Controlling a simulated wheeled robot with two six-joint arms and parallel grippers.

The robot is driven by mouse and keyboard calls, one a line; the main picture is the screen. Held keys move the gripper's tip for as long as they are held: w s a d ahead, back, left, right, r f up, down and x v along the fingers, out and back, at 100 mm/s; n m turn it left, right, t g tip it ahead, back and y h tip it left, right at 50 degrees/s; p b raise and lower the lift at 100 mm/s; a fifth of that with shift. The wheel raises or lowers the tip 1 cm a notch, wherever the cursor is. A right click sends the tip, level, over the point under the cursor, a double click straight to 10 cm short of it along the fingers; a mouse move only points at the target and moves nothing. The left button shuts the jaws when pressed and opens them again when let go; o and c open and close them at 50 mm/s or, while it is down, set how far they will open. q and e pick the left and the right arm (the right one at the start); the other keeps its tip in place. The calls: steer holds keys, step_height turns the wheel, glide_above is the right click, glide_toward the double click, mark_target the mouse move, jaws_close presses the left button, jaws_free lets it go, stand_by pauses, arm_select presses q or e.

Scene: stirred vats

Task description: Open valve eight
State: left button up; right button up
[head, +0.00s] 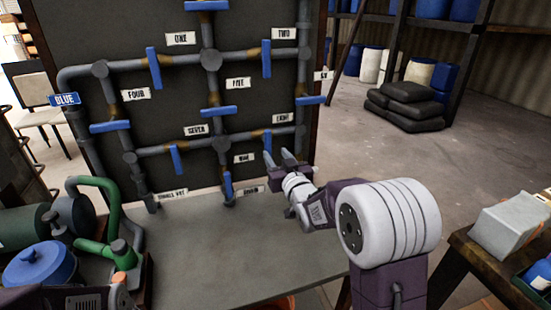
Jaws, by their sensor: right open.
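The label EIGHT (283,117) is on the dark pipe board, at the lower right. Just below it, a blue handle (267,139) stands upright across a level grey pipe, which I take as valve eight. My right gripper (277,160) is open and empty, just below that handle and in front of the board. Its fingers point up toward the pipe, and I cannot tell whether they touch anything. Part of my left arm shows at the bottom left corner; its jaws cannot be made out clearly.
Other blue handles are close by, such as one below the label NINE (228,185) and one at the right edge (310,100). A grey table (235,245) is mostly clear. A green pump (105,250) and a blue-lidded pot (40,265) crowd its left.

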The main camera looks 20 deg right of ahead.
mark_target(269, 145)
steer(key=w, duration=0.8)
steer(key=shift+w+a+f+p, duration=0.15)
steer(key=shift+w+a+p, duration=0.1)
steer(key=shift+p, duration=0.1)
jaws_close()
